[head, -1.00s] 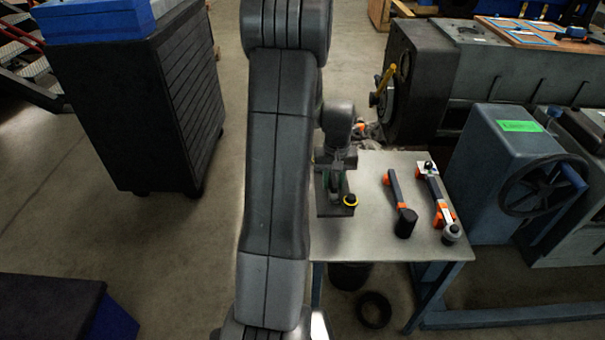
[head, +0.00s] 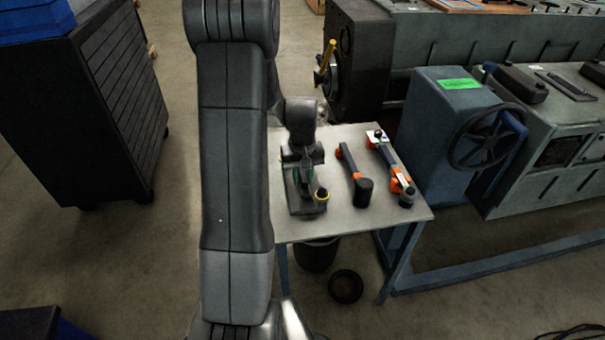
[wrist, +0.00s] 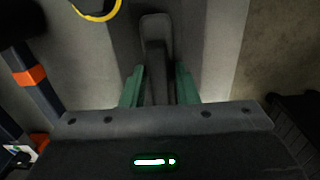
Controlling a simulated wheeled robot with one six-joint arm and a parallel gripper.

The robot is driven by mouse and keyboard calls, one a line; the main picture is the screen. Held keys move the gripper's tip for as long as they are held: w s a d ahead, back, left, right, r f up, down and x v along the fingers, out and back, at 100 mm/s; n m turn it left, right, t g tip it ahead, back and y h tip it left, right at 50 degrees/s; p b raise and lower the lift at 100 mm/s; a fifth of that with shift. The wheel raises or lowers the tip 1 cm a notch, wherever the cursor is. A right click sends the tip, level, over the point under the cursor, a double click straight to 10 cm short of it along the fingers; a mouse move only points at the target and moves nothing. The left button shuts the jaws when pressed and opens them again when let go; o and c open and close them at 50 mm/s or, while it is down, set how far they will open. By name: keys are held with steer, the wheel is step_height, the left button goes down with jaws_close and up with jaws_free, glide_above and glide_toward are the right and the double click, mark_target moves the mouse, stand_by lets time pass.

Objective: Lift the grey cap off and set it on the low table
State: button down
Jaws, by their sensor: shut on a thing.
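The grey cap (head: 304,208) is a flat dark-grey block with a raised grip, at the left part of the low table (head: 345,222) in the head view. A black knob with a yellow ring (head: 321,195) shows at its near right corner. My gripper (head: 304,177) points down on the cap. In the wrist view, the green fingers of my gripper (wrist: 160,74) are shut on the raised grip of the cap (wrist: 156,32). I cannot tell whether the cap's underside touches the tabletop.
A black-headed hammer (head: 358,178) and an orange-and-black tool (head: 393,168) lie to the right on the table. A blue machine with a handwheel (head: 440,125) stands beyond its right side. A black cabinet (head: 100,105) stands at left. Bare tabletop shows before the hammer.

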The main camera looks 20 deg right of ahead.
steer(key=shift+f+b, duration=0.3)
steer(key=shift+f, duration=0.45)
steer(key=c, duration=1.1)
jaws_free()
steer(key=shift+o, duration=0.3)
step_height(320, 180, up, 14)
steer(key=p, duration=0.2)
steer(key=shift+f, duration=0.15)
